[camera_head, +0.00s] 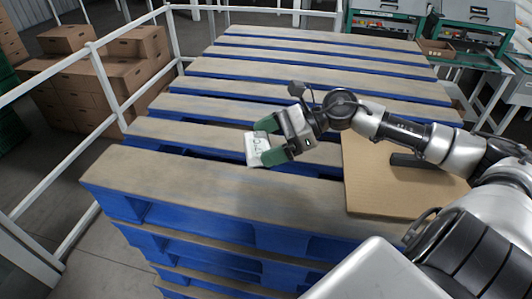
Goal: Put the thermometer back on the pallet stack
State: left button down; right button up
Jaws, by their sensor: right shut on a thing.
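The thermometer (253,150) is a small white box-shaped device with dark marks on its face. My right gripper (268,144), with green fingertips, is shut on it. The gripper and thermometer are over the near left part of the pallet stack (190,189), which has grey-brown boards on blue frames. I cannot tell whether the thermometer touches the boards or is just above them. My left gripper is not in view.
A flat cardboard piece (390,190) lies on the right of the stack, under my right arm. A white railing (105,85) runs along the left side, with cardboard boxes (110,75) behind it. Green machines (385,18) stand at the back right. Boards beyond the gripper are bare.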

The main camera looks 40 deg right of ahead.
jog(key=shift+w+a+f, duration=0.2)
jog(key=shift+f, duration=0.05)
notch_tip(320, 180, down, 3)
jog(key=shift+f+p, duration=0.1)
jog(key=shift+p, duration=0.9)
jog(key=shift+f, duration=0.25)
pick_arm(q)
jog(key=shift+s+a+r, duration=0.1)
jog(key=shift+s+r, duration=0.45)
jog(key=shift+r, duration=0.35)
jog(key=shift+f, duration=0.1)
pick_arm(e)
jog(key=shift+f, duration=0.1)
jog(key=shift+f+b, duration=0.1)
jog(key=shift+b, duration=0.25)
jog(key=o, duration=0.7)
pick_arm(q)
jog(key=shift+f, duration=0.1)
